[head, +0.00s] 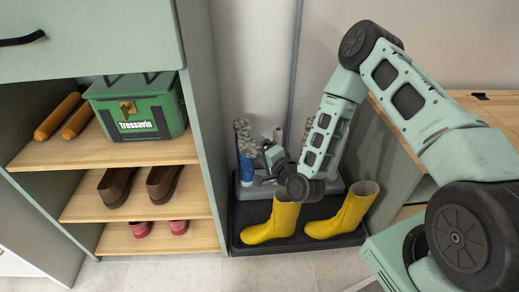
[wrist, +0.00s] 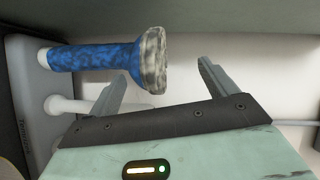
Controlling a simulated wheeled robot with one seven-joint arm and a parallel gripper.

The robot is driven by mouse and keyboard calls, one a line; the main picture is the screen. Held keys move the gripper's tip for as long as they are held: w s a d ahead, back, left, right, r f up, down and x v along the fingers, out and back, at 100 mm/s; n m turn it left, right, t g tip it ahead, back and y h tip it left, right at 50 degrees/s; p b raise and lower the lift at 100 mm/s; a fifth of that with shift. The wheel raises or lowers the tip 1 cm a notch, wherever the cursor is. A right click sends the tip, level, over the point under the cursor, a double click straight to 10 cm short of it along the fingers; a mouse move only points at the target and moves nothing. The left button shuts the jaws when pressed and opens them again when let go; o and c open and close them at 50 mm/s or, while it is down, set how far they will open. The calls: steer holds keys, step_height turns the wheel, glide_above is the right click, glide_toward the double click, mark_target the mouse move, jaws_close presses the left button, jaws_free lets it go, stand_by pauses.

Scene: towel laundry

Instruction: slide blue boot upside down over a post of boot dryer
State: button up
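The blue boot (head: 246,170) is upside down on a post at the left of the grey boot dryer (head: 258,191), its mottled grey sole on top. In the wrist view the blue boot (wrist: 95,56) lies across the upper left, its opening end around a pale post by the dryer base (wrist: 32,90). A bare white post (wrist: 75,105) shows beside it. My gripper (wrist: 163,72) is open, its fingers wide apart, with the sole end near and partly between the fingertips; I cannot tell whether they touch. In the head view my gripper (head: 266,156) is just right of the boot.
Two upright yellow boots (head: 283,217) stand on the dark tray (head: 300,241) in front of the dryer. A shelf unit (head: 205,120) on the left holds a green box (head: 137,105), brown shoes (head: 115,187) and pink shoes. A wood-topped counter (head: 400,135) is on the right.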

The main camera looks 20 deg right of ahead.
steer(key=p+v, duration=0.5)
steer(key=v, duration=1.2)
steer(key=shift+s, duration=0.2)
